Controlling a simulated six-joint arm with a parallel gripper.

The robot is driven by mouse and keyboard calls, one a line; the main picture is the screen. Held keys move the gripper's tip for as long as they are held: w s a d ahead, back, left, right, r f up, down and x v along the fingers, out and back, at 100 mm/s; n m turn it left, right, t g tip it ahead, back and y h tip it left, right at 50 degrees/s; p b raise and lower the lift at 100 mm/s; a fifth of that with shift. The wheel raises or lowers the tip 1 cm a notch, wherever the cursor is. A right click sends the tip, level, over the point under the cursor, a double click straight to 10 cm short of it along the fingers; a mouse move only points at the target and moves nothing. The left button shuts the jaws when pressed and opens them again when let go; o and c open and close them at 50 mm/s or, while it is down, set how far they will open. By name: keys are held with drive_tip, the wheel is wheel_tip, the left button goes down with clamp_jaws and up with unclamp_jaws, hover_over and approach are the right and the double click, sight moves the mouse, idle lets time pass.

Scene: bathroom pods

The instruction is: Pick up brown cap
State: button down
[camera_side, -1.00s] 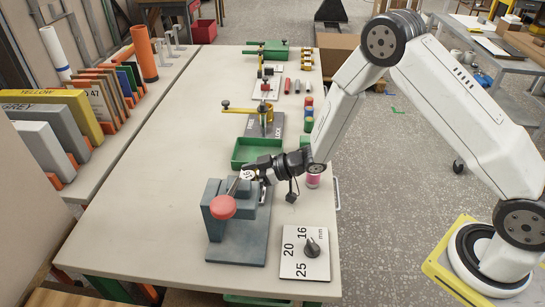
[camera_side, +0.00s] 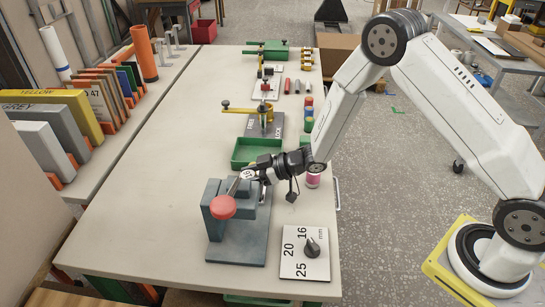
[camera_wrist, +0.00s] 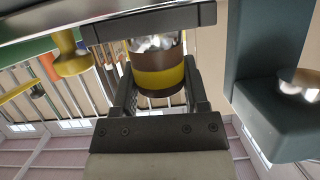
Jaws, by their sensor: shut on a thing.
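The brown cap (camera_wrist: 158,78), a short brown cylinder with a wide yellow band and a shiny, crumpled-looking top, sits between my two dark fingers in the wrist view. My gripper (camera_wrist: 157,92) is shut on it. In the side view, my gripper (camera_side: 252,174) is at the upper end of the blue-grey press (camera_side: 240,240), just behind its red knob (camera_side: 222,207). The cap is too small and covered there to make out clearly. A round white disc with dark marks shows at the gripper's tip.
A green tray (camera_side: 242,152) lies just behind the gripper. A white size-dial plate (camera_side: 304,262) lies front right. Colored caps (camera_side: 308,114), fixtures and small parts stand farther back. A pink-labelled jar (camera_side: 313,180) is beside my wrist. The table's left half is clear.

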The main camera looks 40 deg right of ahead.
drive_tip(key=shift+r, duration=0.8)
drive_tip(key=s+d+r, duration=0.3)
drive_tip(key=s+r, duration=0.8)
drive_tip(key=s, duration=0.2)
drive_tip(key=shift+s, duration=0.35)
drive_tip(key=shift+r, duration=0.1)
